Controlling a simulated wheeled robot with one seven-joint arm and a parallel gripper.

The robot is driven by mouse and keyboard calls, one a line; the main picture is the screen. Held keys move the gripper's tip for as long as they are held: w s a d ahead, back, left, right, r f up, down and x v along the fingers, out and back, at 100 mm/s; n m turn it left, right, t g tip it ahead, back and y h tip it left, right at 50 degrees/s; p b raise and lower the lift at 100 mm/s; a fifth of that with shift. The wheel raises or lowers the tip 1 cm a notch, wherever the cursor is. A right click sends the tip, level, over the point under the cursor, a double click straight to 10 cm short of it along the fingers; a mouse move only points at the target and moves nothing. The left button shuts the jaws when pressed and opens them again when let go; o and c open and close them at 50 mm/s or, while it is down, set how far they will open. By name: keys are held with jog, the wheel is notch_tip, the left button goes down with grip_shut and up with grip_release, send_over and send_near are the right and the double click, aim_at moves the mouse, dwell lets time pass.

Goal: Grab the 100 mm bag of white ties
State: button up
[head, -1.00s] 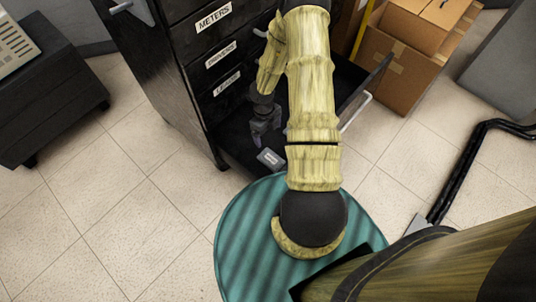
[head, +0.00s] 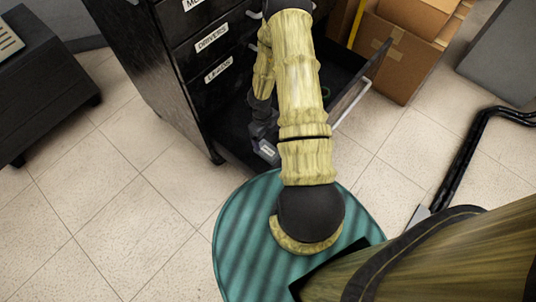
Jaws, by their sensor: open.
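My gripper (head: 262,134) is dark and reaches down into the open bottom drawer (head: 228,140) of the black cabinet. It is open, and its fingertips are small and hard to make out against the dark drawer. A small greyish packet with a pale label (head: 267,150) lies in the drawer's near corner, right beside the fingertips. I cannot read its label or tell whether it is the 100 mm bag of white ties. I cannot tell whether the fingers touch it. My arm hides much of the drawer's middle.
A small green item (head: 325,92) lies farther back in the drawer. The drawer's front with its pale handle (head: 352,102) sticks out to the right. Cardboard boxes (head: 390,60) stand behind it. A black cable (head: 468,150) runs along the floor at right. The tiled floor at left is clear.

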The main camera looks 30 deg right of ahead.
jog(key=b, duration=0.2)
send_over(268, 150)
jog(key=shift+w+f, duration=0.15)
jog(key=shift+f, duration=0.9)
jog(key=shift+w+f, duration=0.1)
jog(key=shift+f, duration=0.9)
jog(key=f+b, duration=0.5)
jog(key=shift+s+f, duration=0.15)
jog(key=shift+s, duration=0.05)
jog(key=c, duration=1.1)
